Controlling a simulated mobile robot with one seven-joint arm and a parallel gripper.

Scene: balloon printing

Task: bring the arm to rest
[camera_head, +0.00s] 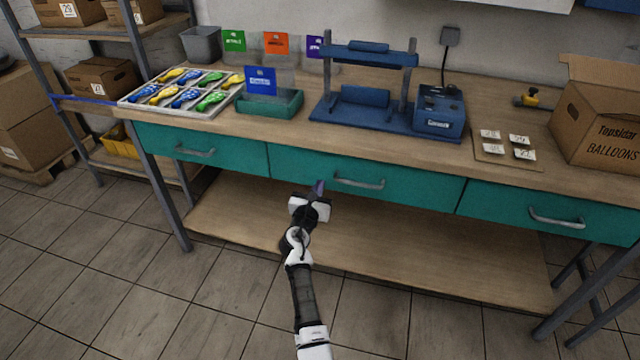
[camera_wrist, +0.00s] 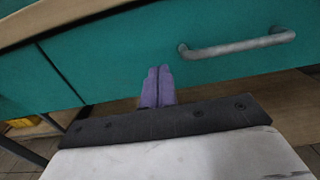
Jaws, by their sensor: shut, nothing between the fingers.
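My gripper (camera_head: 319,187) is shut and empty in front of the workbench, at the height of its drawers. Its purple fingers also show in the wrist view (camera_wrist: 158,86), pressed together with nothing between them. Behind them is the middle teal drawer (camera_head: 410,193) with a metal handle (camera_head: 359,182). The handle also shows in the wrist view (camera_wrist: 238,46), to the right of the fingertips. The fingers are apart from the handle. The drawers look closed.
On the bench (camera_head: 310,133) stand a tray of balloons (camera_head: 136,105), a teal bin (camera_head: 254,111), a blue printing press (camera_head: 342,121) and a cardboard box (camera_head: 584,125). A lower shelf (camera_head: 424,263) runs under the drawers. The tiled floor (camera_head: 115,275) at left front is clear.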

